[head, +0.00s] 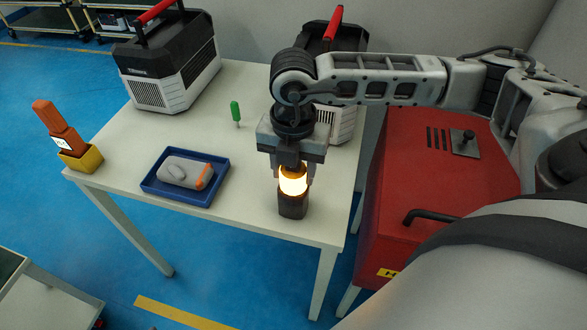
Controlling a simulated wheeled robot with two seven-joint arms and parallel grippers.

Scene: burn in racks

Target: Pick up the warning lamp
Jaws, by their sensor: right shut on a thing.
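The warning lamp (293,186) has a glowing yellow-orange top and a dark base. It is upright near the front right edge of the white table (240,223). My right gripper (293,172) points down from above and is shut on the lamp's upper part. I cannot tell whether the lamp's base touches the table. My left gripper is not in view.
A blue tray (157,191) holds a grey and orange device (184,172). A yellow holder (82,159) with an orange-brown item stands at the left corner. A green-handled tool (235,112) and two black-and-white cases (171,62) are behind. A red cabinet (425,180) stands right.

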